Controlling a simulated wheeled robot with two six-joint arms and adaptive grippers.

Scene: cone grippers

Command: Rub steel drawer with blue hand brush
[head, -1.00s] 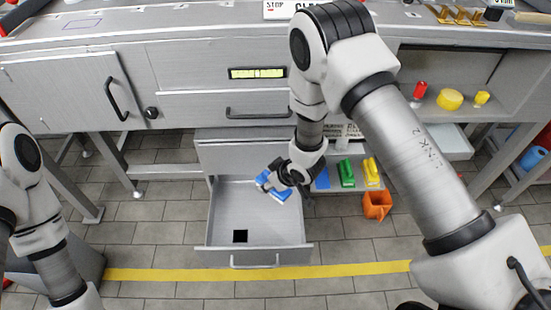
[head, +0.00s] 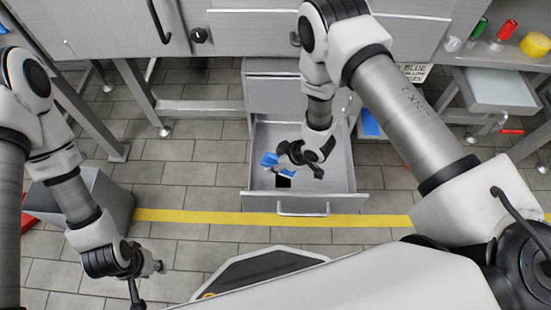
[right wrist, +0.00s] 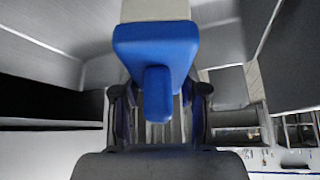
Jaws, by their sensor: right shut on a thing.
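The steel drawer (head: 330,180) is pulled open below the grey workbench, with a black square patch (head: 284,182) on its floor. My right gripper (head: 283,163) is over the drawer's interior, left of its middle, shut on the blue hand brush (head: 269,160). In the right wrist view, the brush's blue body (right wrist: 155,45) is between the fingers, with a pale bristle block (right wrist: 155,10) beyond it. I cannot tell whether the bristles touch the drawer. My left gripper (head: 152,268) hangs at lower left over the floor, away from the drawer; its finger opening is unclear.
The workbench's closed front (head: 225,35) stands behind the drawer. A grey bin (head: 103,195) is by my left arm. Right of the drawer are a blue item (head: 369,122), a sign (head: 413,72) and a shelf with a yellow item (head: 535,44).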

